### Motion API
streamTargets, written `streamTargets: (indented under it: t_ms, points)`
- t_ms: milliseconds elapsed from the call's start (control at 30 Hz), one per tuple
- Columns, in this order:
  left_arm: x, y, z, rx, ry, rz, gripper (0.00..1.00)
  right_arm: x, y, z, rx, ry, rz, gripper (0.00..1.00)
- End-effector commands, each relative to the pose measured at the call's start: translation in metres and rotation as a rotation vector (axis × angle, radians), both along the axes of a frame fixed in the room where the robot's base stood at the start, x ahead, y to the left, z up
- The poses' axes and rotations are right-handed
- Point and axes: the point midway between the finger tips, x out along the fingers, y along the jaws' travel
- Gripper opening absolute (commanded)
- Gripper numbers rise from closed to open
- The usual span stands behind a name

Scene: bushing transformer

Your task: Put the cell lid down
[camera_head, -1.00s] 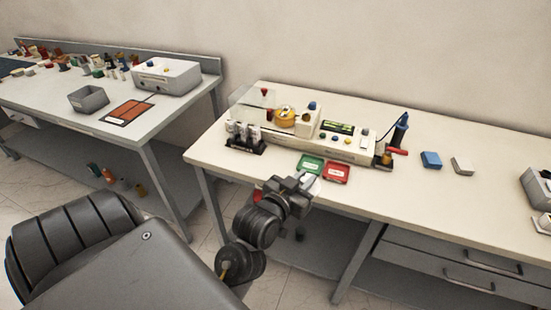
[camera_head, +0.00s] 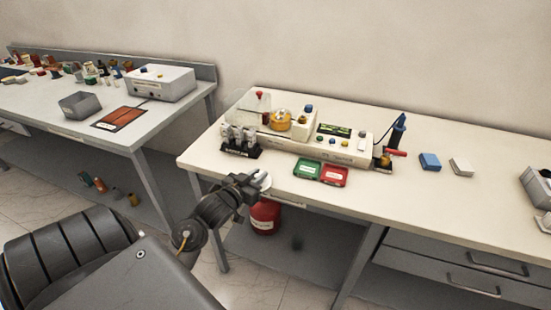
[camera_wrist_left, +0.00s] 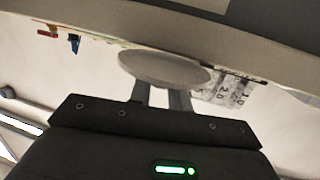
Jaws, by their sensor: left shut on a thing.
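The cell lid (camera_head: 263,181) is a pale round disc. My left gripper (camera_head: 254,184) is shut on it at the front edge of the cream bench, left of the green tray. In the left wrist view the lid (camera_wrist_left: 165,67) shows as a flat grey-white disc across the fingertips of the gripper (camera_wrist_left: 162,92). I cannot tell whether it touches the bench top. The test unit (camera_head: 340,146) stands behind, with an orange-yellow round part (camera_head: 280,120) and a clear cover (camera_head: 252,104) at its left end. My right gripper is out of view.
A black rack (camera_head: 240,151) with labelled pieces stands behind the lid. A green tray (camera_head: 307,169) and a red tray (camera_head: 333,177) lie to its right. A blue block (camera_head: 430,161) and a white block (camera_head: 461,167) lie farther right.

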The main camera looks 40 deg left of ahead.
Motion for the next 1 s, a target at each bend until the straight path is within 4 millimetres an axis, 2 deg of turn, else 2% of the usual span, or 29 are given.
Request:
streamTargets:
  t_ms: [33, 100, 300, 567, 833, 900, 1000]
  points:
    - [0.016, 0.002, 0.003, -0.002, -0.002, 0.0, 0.0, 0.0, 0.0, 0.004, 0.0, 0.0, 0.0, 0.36]
    - [0.032, 0.004, 0.002, -0.002, -0.001, 0.0, 0.0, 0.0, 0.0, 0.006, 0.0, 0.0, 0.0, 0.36]
    - [0.062, 0.008, 0.001, 0.0, 0.0, -0.001, 0.0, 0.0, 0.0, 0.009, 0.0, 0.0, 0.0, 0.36]
    - [0.072, 0.009, 0.0, 0.0, 0.0, -0.001, 0.0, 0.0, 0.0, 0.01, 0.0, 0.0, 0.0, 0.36]
    - [0.11, 0.015, 0.001, 0.0, 0.0, 0.0, 0.0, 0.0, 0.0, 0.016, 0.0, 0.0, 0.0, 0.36]
    - [0.107, 0.015, -0.004, -0.001, 0.004, 0.001, 0.0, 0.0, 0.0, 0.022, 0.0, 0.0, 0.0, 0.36]
    - [0.107, 0.015, -0.006, 0.002, 0.001, 0.001, 0.0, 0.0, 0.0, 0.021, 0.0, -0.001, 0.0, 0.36]
